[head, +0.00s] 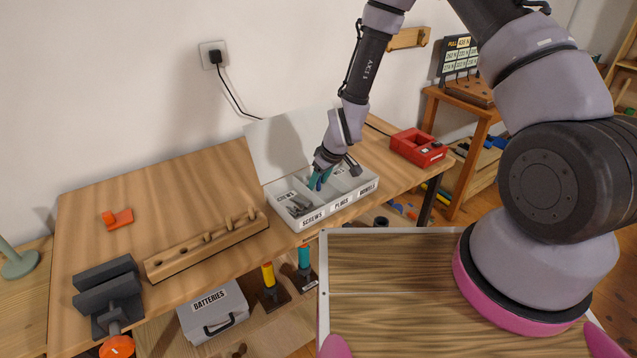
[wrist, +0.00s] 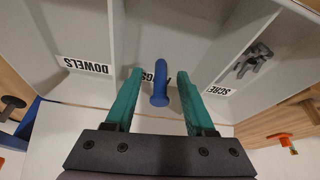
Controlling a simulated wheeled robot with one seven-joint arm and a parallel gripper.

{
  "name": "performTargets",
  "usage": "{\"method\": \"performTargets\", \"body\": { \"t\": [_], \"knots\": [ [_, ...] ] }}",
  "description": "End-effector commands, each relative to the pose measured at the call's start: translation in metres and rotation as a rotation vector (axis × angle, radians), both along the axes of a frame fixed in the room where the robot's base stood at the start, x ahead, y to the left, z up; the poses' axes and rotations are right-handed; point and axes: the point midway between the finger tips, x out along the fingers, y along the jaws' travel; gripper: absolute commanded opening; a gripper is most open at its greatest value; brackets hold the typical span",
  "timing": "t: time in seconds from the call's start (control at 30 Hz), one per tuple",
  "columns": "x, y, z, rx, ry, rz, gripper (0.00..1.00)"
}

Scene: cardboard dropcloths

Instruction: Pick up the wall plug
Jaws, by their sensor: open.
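The wall plug (wrist: 160,88) is a blue peg with a rounded end. In the wrist view it is in the middle compartment, labelled PLUGS, and covers part of that label. My gripper (wrist: 160,76) is open, with one teal finger on each side of the plug and a visible gap to both. In the head view my gripper (head: 320,179) reaches down into the white sorting box (head: 312,222) on the workbench, above the middle compartment. The box's compartments are labelled SCREWS, PLUGS and DOWELS.
Grey screws (wrist: 254,59) lie in the SCREWS compartment. White dividers (wrist: 207,55) stand close on both sides of my fingers. The box's lid (head: 290,140) stands open behind. A red case (head: 418,148), a wooden rail (head: 207,245) and a dark vise (head: 108,292) are on the workbench.

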Motion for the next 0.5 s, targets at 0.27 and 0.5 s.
{"method": "performTargets", "body": {
  "t": [0.27,0.5],
  "knots": [
    [0.0005,0.0007,-0.0023,0.0,0.0,0.0,0.47],
    [0.0005,0.0005,-0.0021,0.0,0.0,0.0,0.0]
  ]
}}
